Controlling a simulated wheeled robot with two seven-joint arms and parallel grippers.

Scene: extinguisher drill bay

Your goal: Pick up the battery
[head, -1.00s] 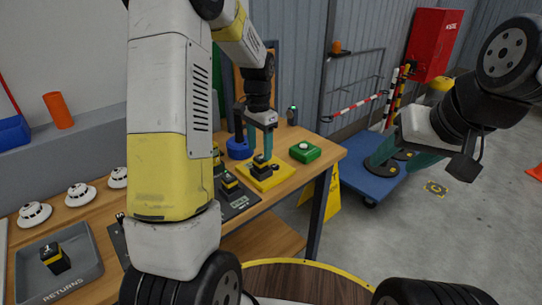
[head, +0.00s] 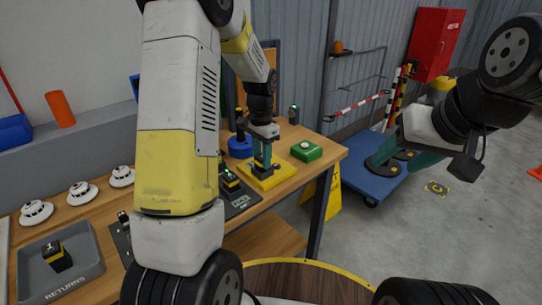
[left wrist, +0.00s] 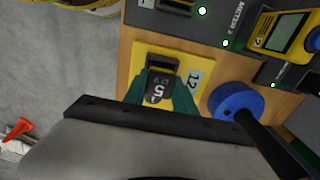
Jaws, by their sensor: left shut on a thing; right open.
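My left gripper (head: 263,160) points down over the yellow plate (head: 282,174) on the wooden bench and is shut on this battery. In the left wrist view the plate (left wrist: 193,62) bears a 12 label. The fingers hide most of the battery in the head view; I cannot tell whether it still touches the plate. My right gripper (head: 402,158) is open and empty, over the blue cart's side.
Beside the plate are a green box with a button (head: 306,151), a blue round base (head: 239,147) and dark meter docks (head: 240,198). Another battery (head: 57,257) lies in the grey RETURNS tray (head: 89,259). Several white detectors (head: 82,194) line the bench's back. A blue cart (head: 368,188) stands to the right.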

